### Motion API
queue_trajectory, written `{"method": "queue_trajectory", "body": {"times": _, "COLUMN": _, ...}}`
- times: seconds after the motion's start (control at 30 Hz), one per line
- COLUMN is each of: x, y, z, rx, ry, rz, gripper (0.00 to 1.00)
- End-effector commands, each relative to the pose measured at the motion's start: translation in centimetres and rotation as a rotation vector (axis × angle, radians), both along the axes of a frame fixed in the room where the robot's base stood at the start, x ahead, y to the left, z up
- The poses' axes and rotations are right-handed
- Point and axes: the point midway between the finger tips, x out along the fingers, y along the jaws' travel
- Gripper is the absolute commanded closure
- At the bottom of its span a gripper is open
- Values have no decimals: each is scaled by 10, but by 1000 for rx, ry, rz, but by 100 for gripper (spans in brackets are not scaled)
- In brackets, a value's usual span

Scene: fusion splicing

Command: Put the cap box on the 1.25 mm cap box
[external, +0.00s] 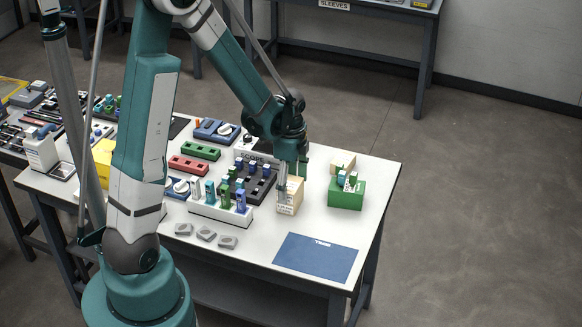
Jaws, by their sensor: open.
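My gripper (291,180) points down at a beige box (291,203) with small print on its front, near the table's right part. One finger shows in front of the box's left side; the other is partly hidden, so I cannot tell whether they touch it. The gripper is open. The labels are too small to read, so I cannot tell which is the 1.25 mm cap box.
A white rack (219,214) with coloured pieces and a dark tray (262,186) stand left of the gripper. A blue mat (316,257) lies in front, clear. Several grey blocks (206,234) lie at the front left. The table's right edge is near the green box.

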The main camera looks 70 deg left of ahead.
Motion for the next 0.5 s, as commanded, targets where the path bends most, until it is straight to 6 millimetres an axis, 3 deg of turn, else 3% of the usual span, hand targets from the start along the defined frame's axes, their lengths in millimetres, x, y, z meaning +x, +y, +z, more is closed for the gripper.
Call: {"method": "queue_trajectory", "body": {"times": 0.5, "x": 0, "y": 0, "z": 58, "rx": 0, "ry": 0, "rz": 0, "gripper": 31}}
